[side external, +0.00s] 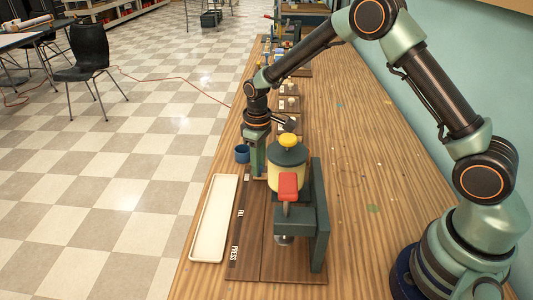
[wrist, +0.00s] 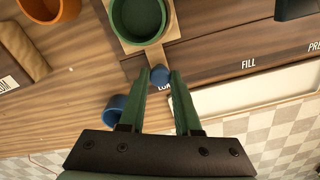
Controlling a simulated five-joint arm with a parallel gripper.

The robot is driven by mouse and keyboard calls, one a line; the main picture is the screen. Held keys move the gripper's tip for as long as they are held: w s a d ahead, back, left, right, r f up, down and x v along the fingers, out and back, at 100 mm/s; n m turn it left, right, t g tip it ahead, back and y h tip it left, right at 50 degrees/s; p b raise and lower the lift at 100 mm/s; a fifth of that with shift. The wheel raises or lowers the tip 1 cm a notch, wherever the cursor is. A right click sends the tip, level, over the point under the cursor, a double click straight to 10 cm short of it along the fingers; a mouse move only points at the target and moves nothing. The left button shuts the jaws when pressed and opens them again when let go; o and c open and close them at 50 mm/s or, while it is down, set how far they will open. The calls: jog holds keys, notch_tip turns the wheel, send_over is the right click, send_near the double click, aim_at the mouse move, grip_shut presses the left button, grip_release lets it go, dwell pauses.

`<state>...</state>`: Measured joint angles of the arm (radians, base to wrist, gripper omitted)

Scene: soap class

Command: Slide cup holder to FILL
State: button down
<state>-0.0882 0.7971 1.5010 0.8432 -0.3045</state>
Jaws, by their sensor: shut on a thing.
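The cup holder (wrist: 127,45) is a pale wooden piece with a blue knob (wrist: 160,75) at its near end, in the wrist view. A green cup (wrist: 138,18) sits on it. My gripper (wrist: 161,78) is shut on the knob. The holder is by the LOAD label, which a finger partly covers. The FILL label (wrist: 248,63) is to the right along the dark board, with PRESS (wrist: 315,47) beyond. In the side view my gripper (side external: 257,170) is down behind the dispenser (side external: 288,150), which hides the holder; FILL (side external: 240,212) is nearer the camera.
A loose blue cup (side external: 241,154) stands left of my gripper; it also shows in the wrist view (wrist: 115,108). A long white tray (side external: 213,220) lies along the board's left side. An orange cup (wrist: 48,8) is at the wrist view's upper left. The dispenser has a red lever (side external: 288,187).

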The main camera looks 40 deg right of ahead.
dwell(0.8)
jog(key=s+a, duration=0.3)
jog(key=c, duration=0.6)
grip_release()
jog(key=shift+r, duration=0.1)
notch_tip(320, 180, up, 12)
